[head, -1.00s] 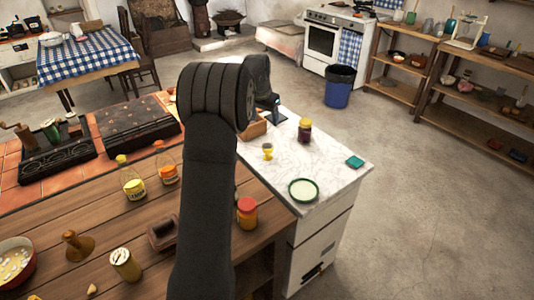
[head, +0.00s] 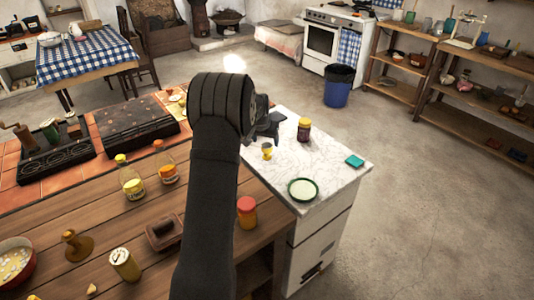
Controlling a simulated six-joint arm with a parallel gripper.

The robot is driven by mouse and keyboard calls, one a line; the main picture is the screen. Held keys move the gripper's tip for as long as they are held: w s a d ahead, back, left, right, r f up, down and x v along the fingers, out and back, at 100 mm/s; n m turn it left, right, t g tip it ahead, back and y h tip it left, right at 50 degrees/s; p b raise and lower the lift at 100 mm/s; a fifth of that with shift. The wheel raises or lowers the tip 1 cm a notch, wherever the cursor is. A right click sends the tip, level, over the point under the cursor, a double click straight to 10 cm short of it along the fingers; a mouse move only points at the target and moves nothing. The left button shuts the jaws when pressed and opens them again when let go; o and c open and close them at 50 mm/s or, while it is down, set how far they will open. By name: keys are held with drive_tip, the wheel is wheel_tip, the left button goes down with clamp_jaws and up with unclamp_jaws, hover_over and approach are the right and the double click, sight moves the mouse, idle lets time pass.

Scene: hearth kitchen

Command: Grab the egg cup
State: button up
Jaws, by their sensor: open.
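The egg cup (head: 267,152) is small and yellow and stands upright on the white marble counter (head: 330,168), near its left side. My gripper (head: 268,132) is dark and sits just behind and above the egg cup in the picture, partly hidden by my own arm. It is open and holds nothing that I can see. I cannot tell whether its fingers touch the egg cup.
A dark jar with a yellow lid (head: 304,130) stands right of my gripper. A green-rimmed dish (head: 303,189) and a teal block (head: 355,161) lie nearer the front. A red-lidded jar (head: 246,212) and bottles (head: 130,180) stand on the wooden top.

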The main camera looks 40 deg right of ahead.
sight(267, 147)
drive_tip(key=shift+x, duration=2.95)
drive_tip(key=c, duration=1.1)
